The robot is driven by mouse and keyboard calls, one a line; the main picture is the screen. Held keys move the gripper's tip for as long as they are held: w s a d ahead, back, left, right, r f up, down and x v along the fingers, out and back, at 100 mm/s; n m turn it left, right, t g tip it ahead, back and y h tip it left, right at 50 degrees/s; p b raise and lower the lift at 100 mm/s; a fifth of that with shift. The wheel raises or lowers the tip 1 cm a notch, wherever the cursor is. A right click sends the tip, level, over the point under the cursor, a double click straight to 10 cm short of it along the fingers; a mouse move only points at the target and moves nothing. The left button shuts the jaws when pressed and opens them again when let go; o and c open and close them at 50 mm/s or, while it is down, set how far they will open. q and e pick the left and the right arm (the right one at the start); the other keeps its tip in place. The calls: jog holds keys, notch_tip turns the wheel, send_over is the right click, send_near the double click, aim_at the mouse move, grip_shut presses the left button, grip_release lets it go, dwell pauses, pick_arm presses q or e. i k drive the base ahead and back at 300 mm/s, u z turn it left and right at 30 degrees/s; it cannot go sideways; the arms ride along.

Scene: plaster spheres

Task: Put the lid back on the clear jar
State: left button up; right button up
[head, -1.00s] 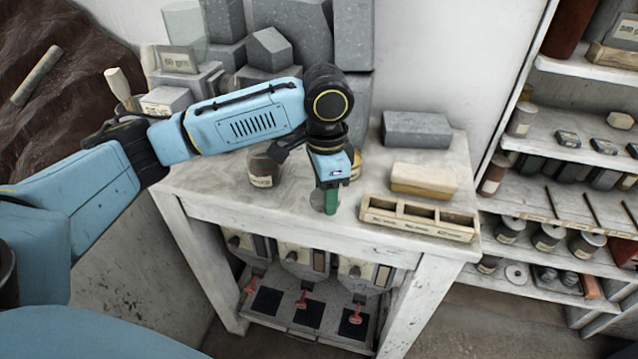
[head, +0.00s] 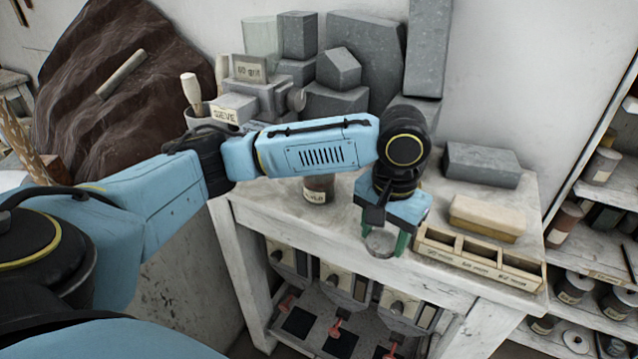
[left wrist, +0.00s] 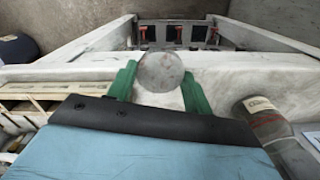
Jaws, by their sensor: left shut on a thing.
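My left gripper (head: 384,240) is shut on a round grey disc, which looks like the lid (head: 380,243), near the table's front edge. In the left wrist view the lid (left wrist: 161,72) sits between the two green fingers (left wrist: 160,84). I cannot tell whether it touches the table. A glass jar (head: 318,189) with a pale label and brownish-red contents stands to the left of the gripper, partly hidden under my arm. The jar also shows at the right of the left wrist view (left wrist: 262,118). Its top is hidden in the head view. My right gripper is out of view.
A wooden compartment tray (head: 478,262) lies just right of the gripper. Behind it are a tan block (head: 487,217) and a grey block (head: 482,165). Grey stone blocks (head: 362,65) and a clear glass cylinder (head: 261,40) stand at the back. Shelves (head: 600,195) are at right.

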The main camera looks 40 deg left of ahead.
aim_at(320, 189)
jog(key=k, duration=0.5)
jog(key=u, duration=1.6)
jog(key=i, duration=0.1)
jog(key=z, duration=0.4)
